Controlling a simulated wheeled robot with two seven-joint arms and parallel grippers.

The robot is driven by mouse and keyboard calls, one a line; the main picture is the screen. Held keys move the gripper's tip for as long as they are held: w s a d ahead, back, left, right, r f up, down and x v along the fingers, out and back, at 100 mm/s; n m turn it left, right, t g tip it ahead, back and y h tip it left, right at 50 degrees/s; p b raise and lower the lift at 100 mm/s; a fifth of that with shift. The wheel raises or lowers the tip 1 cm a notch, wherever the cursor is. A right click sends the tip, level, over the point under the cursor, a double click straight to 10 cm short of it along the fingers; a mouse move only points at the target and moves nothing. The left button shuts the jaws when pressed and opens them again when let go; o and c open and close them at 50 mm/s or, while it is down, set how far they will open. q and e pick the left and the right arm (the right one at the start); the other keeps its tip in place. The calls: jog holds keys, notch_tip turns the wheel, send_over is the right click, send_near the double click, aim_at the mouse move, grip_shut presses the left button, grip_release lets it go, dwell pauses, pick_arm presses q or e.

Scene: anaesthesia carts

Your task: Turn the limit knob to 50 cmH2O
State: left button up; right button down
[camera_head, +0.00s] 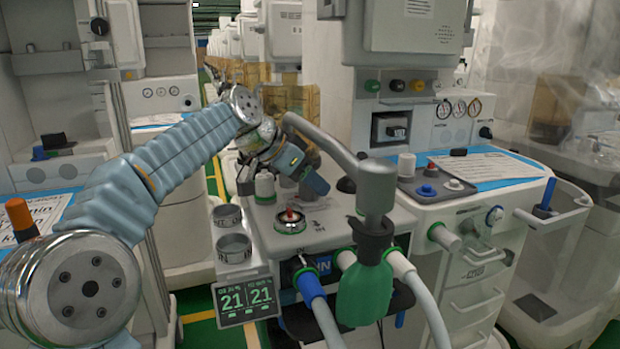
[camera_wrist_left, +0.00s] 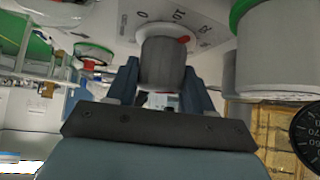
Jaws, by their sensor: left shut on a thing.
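The limit knob (camera_wrist_left: 162,62) is a short grey cylinder with a red mark, on a pale dial plate with printed numbers, seen in the left wrist view. The red mark is at its upper right, near the printed figures at the top; the exact setting cannot be read. My left gripper (camera_wrist_left: 160,78) is shut on the knob, a finger at each side. My right gripper is not in view.
A grey metal arm with a green bag (camera_head: 363,290) stands just right of my gripper. A red-topped round valve (camera_head: 290,219) and two empty ring holders (camera_head: 234,248) are nearby. Blue and white hoses hang in front.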

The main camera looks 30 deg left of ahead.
pick_arm(q)
jog(key=m+h+p, duration=0.1)
jog(key=m+g+p, duration=0.1)
jog(key=shift+r+m+h, duration=0.2)
jog(key=shift+m+h, duration=0.2)
jog(key=shift+m+g+h+p, duration=0.5)
jog(key=shift+m+g+p, duration=0.25)
jog(key=shift+m, duration=0.25)
jog(key=shift+f+m+g+h+p, duration=0.1)
jog(key=shift+m+g+h+p, duration=0.35)
jog(key=shift+m+p, duration=0.3)
jog(key=shift+f, duration=0.1)
jog(key=o, duration=1)
